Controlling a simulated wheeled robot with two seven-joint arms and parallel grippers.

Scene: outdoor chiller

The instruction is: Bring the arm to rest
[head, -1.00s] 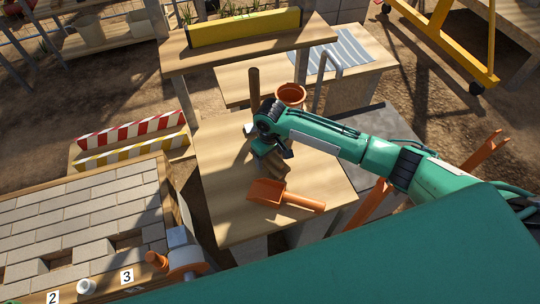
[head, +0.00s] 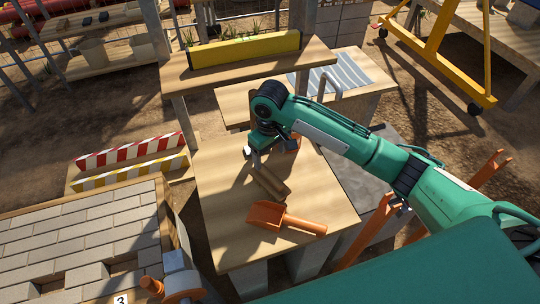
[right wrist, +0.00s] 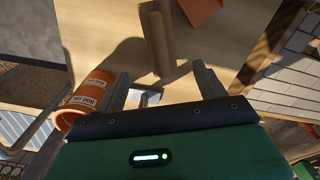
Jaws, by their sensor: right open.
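My right arm reaches in from the right in the head view. Its gripper (head: 255,157) hangs above the wooden work table (head: 310,185). In the right wrist view the two fingers (right wrist: 162,88) are apart, with nothing held between them. A brown wooden piece (head: 269,184) is on the table just in front of the gripper; it also shows beyond the fingers in the right wrist view (right wrist: 161,42). My left gripper is not in view.
An orange scoop (head: 283,217) lies near the table's front edge. An orange pot (right wrist: 90,100) stands left of the fingers in the right wrist view; my arm mostly hides it in the head view.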

